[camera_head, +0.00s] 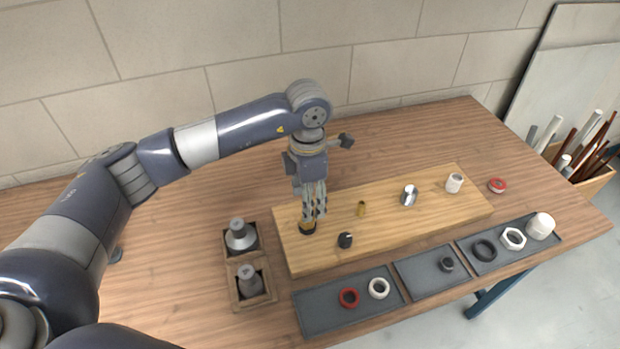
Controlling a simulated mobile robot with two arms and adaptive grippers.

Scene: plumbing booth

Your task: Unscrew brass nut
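My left gripper (311,218) points straight down at the left end of the light wooden board (440,224). Its fingertips are just over or around a short dark fitting (307,229) with a brownish rim, whose top they hide. Whether they are shut on it or only around it is not clear. A small brass piece (361,208) stands on the board to the right of the gripper, apart from it. I cannot tell whether the brass nut is this piece or is hidden between the fingers. My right gripper is out of view.
A black knob (345,240), a chrome part (409,195) and a white fitting (454,183) stand on the board. A wooden holder (232,289) with grey cones is left. Grey trays (327,318) with rings and nuts lie in front. A red-white ring (497,186) lies right.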

